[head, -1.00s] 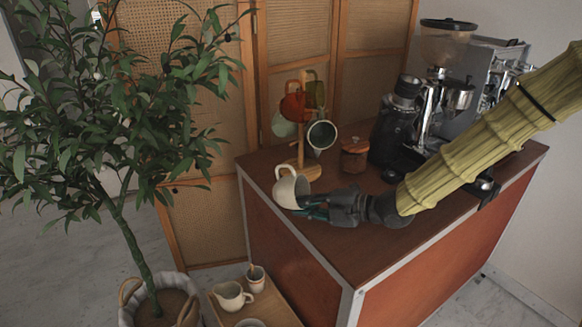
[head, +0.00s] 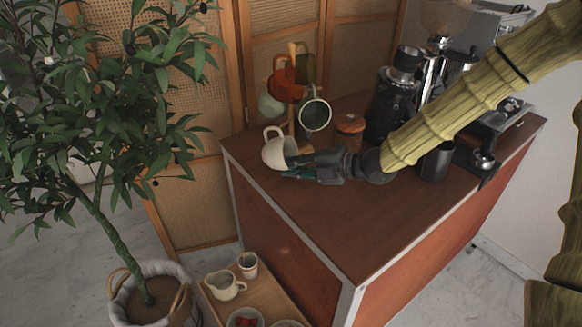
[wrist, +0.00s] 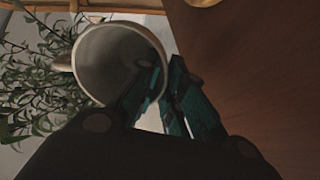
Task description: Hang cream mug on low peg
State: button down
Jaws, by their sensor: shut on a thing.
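The cream mug (head: 273,153) is held at the left end of my gripper (head: 296,167), above the cart top's back left corner. It is tilted, with its handle up and to the left. In the wrist view my gripper (wrist: 165,95) is shut on the rim of the cream mug (wrist: 92,62), and I look into its open mouth. The wooden mug tree (head: 303,60) stands just behind, with an orange mug (head: 287,83), a pale green mug (head: 270,106) and a dark-mouthed mug (head: 314,115) hanging on it. The low peg cannot be made out; the tree's base is largely hidden.
A lidded jar (head: 349,128) and a black grinder (head: 395,95) stand right of the tree, with the espresso machine (head: 480,60) beyond. A leafy plant (head: 90,120) stands left of the cart. The cart top's front (head: 345,225) is clear. A lower tray (head: 262,300) holds cups.

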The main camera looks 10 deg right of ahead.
jog(key=shift+w+d+f+p, duration=0.25)
jog(key=shift+w+d, duration=0.3)
jog(key=shift+w, duration=0.3)
jog(key=shift+w+d+f+p, duration=0.1)
jog(key=shift+w+d+p, duration=0.25)
jog(key=shift+w+d, duration=0.35)
jog(key=shift+w+d+f+p, duration=0.2)
jog(key=shift+w+d+p, duration=0.15)
jog(key=shift+w, duration=0.65)
jog(key=shift+w+d+f, duration=0.2)
jog(key=shift+w+d, duration=0.15)
jog(key=shift+w, duration=0.1)
jog(key=shift+f, duration=0.1)
jog(key=shift+d+f+b, duration=0.1)
jog(key=shift+b, duration=0.2)
jog(key=shift+s, duration=0.1)
jog(key=c, duration=1.5)
grip_release()
jog(key=shift+o, duration=0.2)
jog(key=shift+s+d, duration=0.1)
jog(key=shift+d, duration=0.05)
